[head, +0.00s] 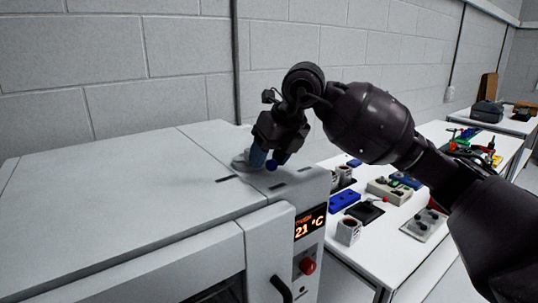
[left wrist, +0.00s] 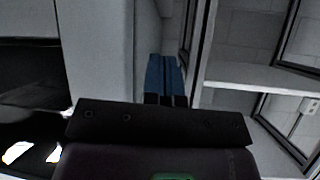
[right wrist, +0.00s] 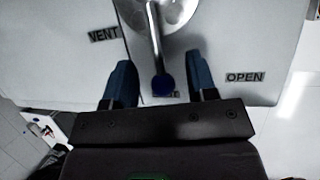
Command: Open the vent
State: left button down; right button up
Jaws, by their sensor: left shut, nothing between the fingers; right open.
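The vent lever, a metal handle (right wrist: 154,38) on a round base, ends in a blue knob (right wrist: 162,85) on top of the white machine. The knob lies over a label that it mostly hides. A "VENT" label (right wrist: 104,34) is to the left and an "OPEN" label (right wrist: 245,77) to the right. My right gripper (right wrist: 162,72) is open, its blue fingers on either side of the lever near the knob; I cannot tell whether they touch it. In the head view it points down at the knob (head: 271,165). My left gripper (left wrist: 165,75) is shut and empty, outside the head view.
The white machine (head: 110,190) has a front display (head: 310,221) reading 21 °C, a red knob (head: 307,266) and a black door handle (head: 281,289). A table (head: 375,262) to the right holds cups, blue boxes and small devices. A block wall stands behind.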

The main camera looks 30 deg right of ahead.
grip_shut()
dwell(0.4)
